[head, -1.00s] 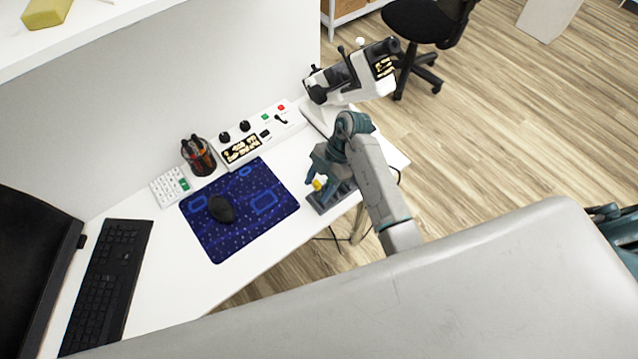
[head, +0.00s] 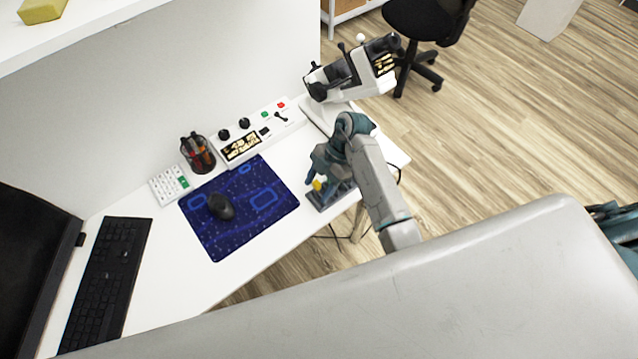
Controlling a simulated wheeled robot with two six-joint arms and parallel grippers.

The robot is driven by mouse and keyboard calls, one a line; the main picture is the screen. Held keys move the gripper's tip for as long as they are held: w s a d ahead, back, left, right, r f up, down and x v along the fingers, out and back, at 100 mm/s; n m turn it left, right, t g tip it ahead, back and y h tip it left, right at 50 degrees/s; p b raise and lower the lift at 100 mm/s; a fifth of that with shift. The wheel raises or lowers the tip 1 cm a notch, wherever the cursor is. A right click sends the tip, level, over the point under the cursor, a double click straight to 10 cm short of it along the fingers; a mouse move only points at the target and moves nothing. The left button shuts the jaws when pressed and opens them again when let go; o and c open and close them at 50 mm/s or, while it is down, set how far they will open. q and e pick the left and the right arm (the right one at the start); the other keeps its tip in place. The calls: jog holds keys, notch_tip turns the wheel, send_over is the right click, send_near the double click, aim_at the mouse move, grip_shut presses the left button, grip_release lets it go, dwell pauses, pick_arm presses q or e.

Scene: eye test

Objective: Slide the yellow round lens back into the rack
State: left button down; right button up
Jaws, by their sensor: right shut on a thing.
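The yellow round lens (head: 317,185) shows as a small yellow patch at the fingertips of my right gripper (head: 314,180). The gripper is shut on it and points down at the desk's front right. The dark grey rack (head: 321,204) lies on the desk directly below and beside the lens, partly hidden by my right wrist and arm. At this size I cannot tell whether the lens is inside a slot or just above the rack. My left gripper is not in view.
A blue mat (head: 240,225) with a black mouse (head: 221,206) lies left of the rack. Behind stand a white control box (head: 285,118), a white and black instrument (head: 350,80) and a pen cup (head: 197,153). The desk's front edge is close to the rack.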

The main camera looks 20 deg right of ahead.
jog(key=shift+p, duration=0.3)
jog(key=shift+f, duration=0.65)
dwell(0.7)
dwell(0.9)
jog(key=shift+f, duration=0.7)
dwell(0.5)
jog(key=o, duration=1)
jog(key=shift+o, duration=0.2)
